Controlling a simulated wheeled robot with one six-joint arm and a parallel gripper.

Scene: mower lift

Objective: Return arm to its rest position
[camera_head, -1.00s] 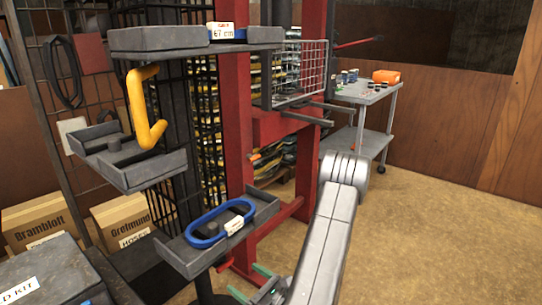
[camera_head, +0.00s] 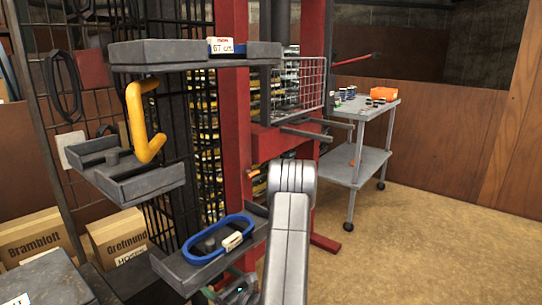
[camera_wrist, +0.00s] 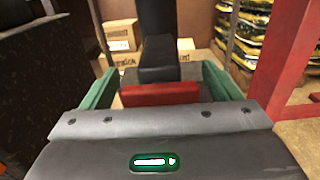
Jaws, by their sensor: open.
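My arm's grey link stands upright in the lower middle of the head view. My gripper (camera_head: 236,292) is low in that view, mostly cut off or hidden by the arm, below the lowest grey tray. In the wrist view my gripper (camera_wrist: 164,84) shows two green fingers spread wide apart, with nothing held between them. A dark post and a red block (camera_wrist: 160,94) show in the space between the fingers; I cannot tell how far away they are.
A blue ring (camera_head: 193,252) lies in the lowest tray (camera_head: 178,270), close to my arm. A yellow hook (camera_head: 137,120) stands at the middle tray (camera_head: 125,190). A red frame (camera_head: 234,120) rises behind. A grey cart (camera_head: 357,170) stands back right; the floor at right is clear.

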